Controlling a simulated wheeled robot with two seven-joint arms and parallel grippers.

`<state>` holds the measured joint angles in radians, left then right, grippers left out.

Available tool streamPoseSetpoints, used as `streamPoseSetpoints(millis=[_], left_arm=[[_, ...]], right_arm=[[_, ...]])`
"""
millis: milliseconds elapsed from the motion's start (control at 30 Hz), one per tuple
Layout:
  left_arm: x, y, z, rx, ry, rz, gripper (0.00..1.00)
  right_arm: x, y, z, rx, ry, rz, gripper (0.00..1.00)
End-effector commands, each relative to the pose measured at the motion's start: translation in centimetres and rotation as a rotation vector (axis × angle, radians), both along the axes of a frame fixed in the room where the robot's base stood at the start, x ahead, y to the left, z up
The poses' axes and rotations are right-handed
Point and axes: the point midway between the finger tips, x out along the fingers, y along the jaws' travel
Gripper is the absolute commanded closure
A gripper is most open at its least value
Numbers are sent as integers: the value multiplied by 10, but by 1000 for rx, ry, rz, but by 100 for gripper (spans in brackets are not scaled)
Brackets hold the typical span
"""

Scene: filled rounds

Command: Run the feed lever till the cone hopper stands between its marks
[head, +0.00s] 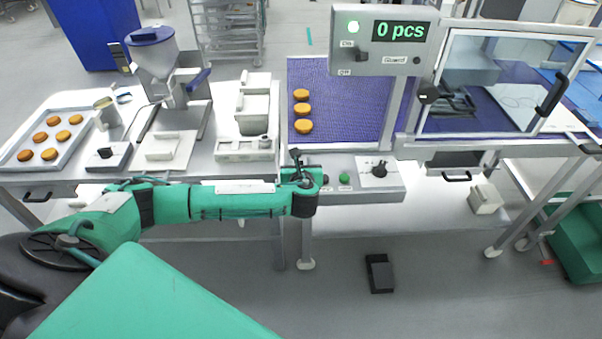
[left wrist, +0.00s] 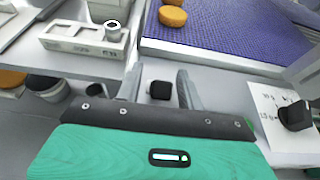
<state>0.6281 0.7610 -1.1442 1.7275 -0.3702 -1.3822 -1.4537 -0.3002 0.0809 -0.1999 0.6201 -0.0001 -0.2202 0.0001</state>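The cone hopper (head: 154,60) is a grey funnel with a dark blue lid on the machine at the back left of the bench. A blue handle (head: 198,79), possibly the feed lever, sticks out at its right side. Its marks are too small to make out. My left gripper (head: 297,160) is at the bench's front edge, well to the right of the hopper. In the left wrist view its fingers (left wrist: 160,88) are apart, with a black knob (left wrist: 160,90) showing between them; I cannot tell whether they touch it. My right gripper is not in view.
A tray (head: 22,164) of several orange-brown rounds lies at left. More rounds (head: 302,110) lie on the purple belt (head: 345,90). A control panel (head: 402,185) has a green button (head: 344,178) and a dial (head: 379,168). The display (head: 400,31) reads 0 pcs. A guarded station (head: 505,85) stands right.

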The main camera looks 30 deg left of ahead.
Motion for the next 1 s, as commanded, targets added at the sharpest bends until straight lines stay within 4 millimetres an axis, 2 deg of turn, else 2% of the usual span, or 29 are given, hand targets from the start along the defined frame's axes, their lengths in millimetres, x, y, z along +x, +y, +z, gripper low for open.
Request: streamPoseSetpoints(millis=[600,800,1000], left_arm=[[-92,-57,36,-2,0,-3,62],[-104,-63,41,1,0,-1,62],[-105,-64,42,1,0,0,62]], right_arm=[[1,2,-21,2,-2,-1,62],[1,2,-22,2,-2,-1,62],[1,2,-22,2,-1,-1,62]])
